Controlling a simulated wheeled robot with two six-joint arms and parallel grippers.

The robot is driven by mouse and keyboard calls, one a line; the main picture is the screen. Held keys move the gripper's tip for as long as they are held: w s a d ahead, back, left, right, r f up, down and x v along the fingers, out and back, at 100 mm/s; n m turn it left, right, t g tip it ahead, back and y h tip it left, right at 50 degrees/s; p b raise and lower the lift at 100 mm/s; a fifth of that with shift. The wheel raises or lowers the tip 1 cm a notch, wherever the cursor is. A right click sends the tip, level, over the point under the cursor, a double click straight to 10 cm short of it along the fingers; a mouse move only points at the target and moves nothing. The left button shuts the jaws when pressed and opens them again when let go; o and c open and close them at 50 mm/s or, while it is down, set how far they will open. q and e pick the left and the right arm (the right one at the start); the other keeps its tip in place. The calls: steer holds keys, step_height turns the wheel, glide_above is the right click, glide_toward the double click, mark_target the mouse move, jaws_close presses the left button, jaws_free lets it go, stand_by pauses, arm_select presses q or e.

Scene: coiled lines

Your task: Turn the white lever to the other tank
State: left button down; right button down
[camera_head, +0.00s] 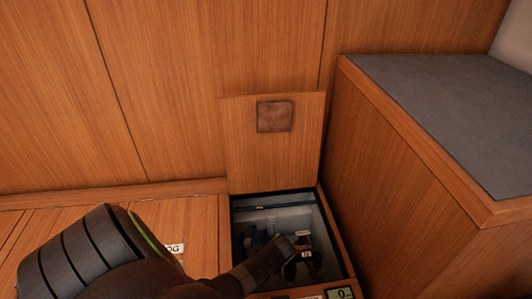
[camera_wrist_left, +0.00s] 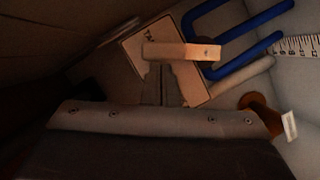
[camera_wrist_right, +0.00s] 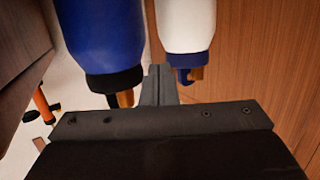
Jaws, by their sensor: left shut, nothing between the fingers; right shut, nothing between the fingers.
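The lever (camera_wrist_left: 181,52) is a pale bar with a small hole near its right end, in the left wrist view. It lies across a pale block with a partly hidden label plate (camera_wrist_left: 136,50) behind it. Blue pipes (camera_wrist_left: 236,52) run off to the right. My left gripper (camera_wrist_left: 170,80) is shut and empty, its tips close to the lever; I cannot tell whether they touch. In the head view my left gripper (camera_head: 286,250) reaches down into the open floor compartment (camera_head: 238,222), where the lever is too small to make out. My right gripper (camera_wrist_right: 158,72) is shut and empty.
A raised wooden hatch lid (camera_head: 270,150) stands behind the compartment. A grey-topped wooden box (camera_head: 430,100) rises close on the right. A small display (camera_head: 341,293) sits at the front edge. Blue (camera_wrist_right: 100,40) and white (camera_wrist_right: 186,25) bottle-like bodies are near my right gripper.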

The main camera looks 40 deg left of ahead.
arm_select(q)
steer(key=shift+s+a+r+m+p, duration=0.1)
steer(key=shift+s+a+m+p, duration=0.15)
steer(key=shift+m+p, duration=0.3)
steer(key=shift+s+a+m+t+p, duration=0.2)
steer(key=shift+a+m+t+p, duration=0.15)
steer(key=shift+m+p, duration=0.3)
steer(key=shift+s+p, duration=0.1)
steer(key=shift+p, duration=0.25)
arm_select(e)
steer(key=s+a+f+g+y, duration=0.2)
steer(key=s+a+f+g, duration=0.1)
steer(key=s+f+g, duration=0.8)
steer(key=shift+s+a+f, duration=0.15)
steer(key=shift+s+f, duration=1.05)
arm_select(q)
steer(key=shift+w+d, duration=0.35)
steer(key=shift+w, duration=0.45)
arm_select(e)
steer(key=shift+f, duration=0.1)
